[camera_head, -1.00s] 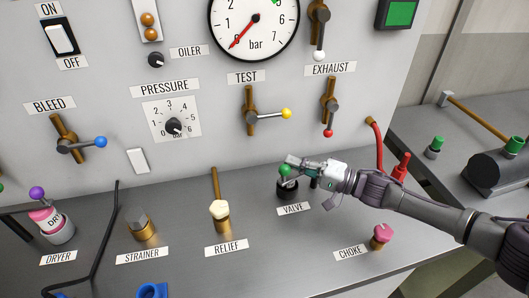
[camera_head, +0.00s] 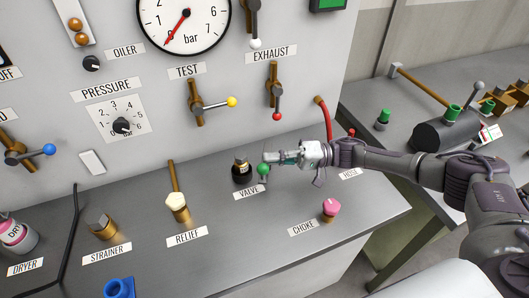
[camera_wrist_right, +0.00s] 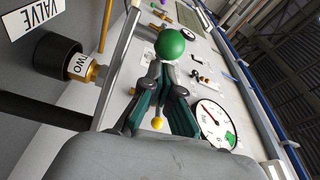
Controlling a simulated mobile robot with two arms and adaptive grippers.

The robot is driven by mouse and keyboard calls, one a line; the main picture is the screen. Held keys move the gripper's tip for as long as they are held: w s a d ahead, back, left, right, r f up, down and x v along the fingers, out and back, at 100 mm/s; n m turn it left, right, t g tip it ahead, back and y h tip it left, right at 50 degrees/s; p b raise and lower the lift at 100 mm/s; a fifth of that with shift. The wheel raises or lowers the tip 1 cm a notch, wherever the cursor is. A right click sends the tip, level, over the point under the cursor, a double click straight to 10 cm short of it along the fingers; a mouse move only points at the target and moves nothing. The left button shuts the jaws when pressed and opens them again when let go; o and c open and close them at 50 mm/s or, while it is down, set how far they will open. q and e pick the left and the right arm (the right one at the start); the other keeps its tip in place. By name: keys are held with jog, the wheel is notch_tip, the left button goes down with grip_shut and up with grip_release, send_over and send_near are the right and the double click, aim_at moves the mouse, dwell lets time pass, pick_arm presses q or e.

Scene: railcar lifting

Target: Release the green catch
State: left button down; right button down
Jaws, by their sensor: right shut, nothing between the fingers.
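The green ball (camera_head: 263,169) sits on a short grey stem at the right of the black and brass valve (camera_head: 241,172), above the VALVE label (camera_head: 249,192). My right gripper (camera_head: 280,159) is shut and empty, its fingertips right beside the green ball. In the right wrist view the green ball (camera_wrist_right: 174,43) is just beyond the tips of my right gripper (camera_wrist_right: 168,85); I cannot tell whether they touch. My left gripper is out of view.
The pink choke knob (camera_head: 330,208) and white-topped relief valve (camera_head: 177,207) stand nearby on the grey bench. The red-tipped exhaust lever (camera_head: 276,100) and a red hose (camera_head: 324,118) are behind. A side table (camera_head: 400,150) holds other green-capped parts.

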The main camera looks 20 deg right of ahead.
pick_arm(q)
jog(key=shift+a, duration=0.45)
pick_arm(e)
jog(key=shift+r, duration=0.1)
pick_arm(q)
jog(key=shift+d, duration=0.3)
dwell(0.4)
pick_arm(e)
jog(key=s+d, duration=0.2)
jog(key=d, duration=1)
jog(key=shift+s+f, duration=0.15)
jog(key=shift+f, duration=0.2)
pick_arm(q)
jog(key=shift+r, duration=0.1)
